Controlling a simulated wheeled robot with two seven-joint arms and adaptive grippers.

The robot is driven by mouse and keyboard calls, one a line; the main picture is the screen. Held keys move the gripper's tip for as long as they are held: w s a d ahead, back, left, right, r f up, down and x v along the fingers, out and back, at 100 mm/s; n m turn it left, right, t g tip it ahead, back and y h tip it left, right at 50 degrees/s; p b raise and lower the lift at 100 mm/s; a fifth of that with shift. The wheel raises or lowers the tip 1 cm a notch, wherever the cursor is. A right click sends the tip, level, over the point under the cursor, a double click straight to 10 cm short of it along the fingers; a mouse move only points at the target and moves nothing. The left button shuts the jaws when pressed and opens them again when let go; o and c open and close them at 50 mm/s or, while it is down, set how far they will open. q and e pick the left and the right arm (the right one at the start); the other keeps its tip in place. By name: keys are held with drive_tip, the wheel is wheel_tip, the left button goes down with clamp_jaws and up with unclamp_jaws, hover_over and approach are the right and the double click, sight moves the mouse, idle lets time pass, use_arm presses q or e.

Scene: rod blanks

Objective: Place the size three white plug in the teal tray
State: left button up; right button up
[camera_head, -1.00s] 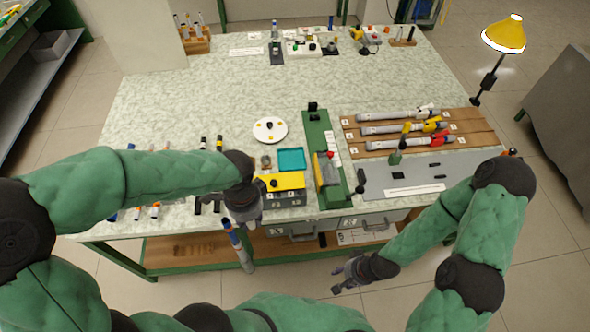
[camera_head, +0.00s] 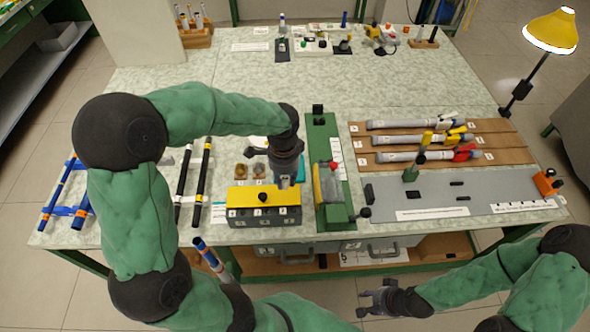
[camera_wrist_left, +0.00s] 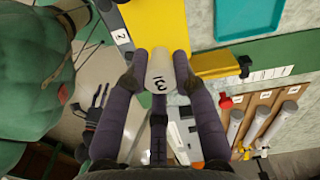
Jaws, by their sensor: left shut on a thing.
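My left gripper (camera_head: 286,180) is shut on a white plug (camera_wrist_left: 160,78), which shows a 3 in the left wrist view. The plug is held up over the bench, by the right end of the yellow-topped box (camera_head: 240,197) with numbered fronts. The teal tray (camera_head: 301,170) lies just behind and is mostly hidden by the gripper in the head view. In the left wrist view the tray (camera_wrist_left: 250,17) is at the top right, apart from the plug. My right gripper (camera_head: 372,302) is empty, with its fingers apart, in front of the bench.
A green fixture (camera_head: 325,150) stands right of the tray. Wooden racks (camera_head: 495,140) with grey tubes and a grey mat (camera_head: 455,195) lie further right. Two small round pieces (camera_head: 250,170) sit behind the box. The back middle of the bench is clear.

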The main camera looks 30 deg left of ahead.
use_arm(q)
drive_tip(key=w+a+f+b, duration=0.1)
drive_tip(key=w+f, duration=0.2)
drive_tip(key=w+a+f+b, duration=0.1)
drive_tip(key=w+a+f, duration=0.1)
drive_tip(key=w, duration=0.2)
drive_tip(key=w+a+f+b, duration=0.1)
drive_tip(key=w+f+b, duration=0.1)
drive_tip(key=w+f, duration=0.1)
drive_tip(key=shift+w+a+f, duration=0.2)
drive_tip(key=shift+a+f, duration=0.1)
drive_tip(key=shift+a, duration=0.1)
drive_tip(key=shift+w+a+f, duration=0.1)
drive_tip(key=shift+w+f, duration=0.1)
drive_tip(key=shift+f, duration=0.05)
drive_tip(key=shift+w+f+b, duration=0.1)
drive_tip(key=shift+f+b, duration=1)
drive_tip(key=shift+f, duration=0.5)
drive_tip(key=shift+f, duration=0.2)
drive_tip(key=o, duration=0.8)
drive_tip(key=shift+c, duration=0.2)
wheel_tip(320, 180, up, 12)
drive_tip(key=p, duration=0.4)
drive_tip(key=shift+r+p, duration=0.2)
drive_tip(key=shift+p, duration=0.2)
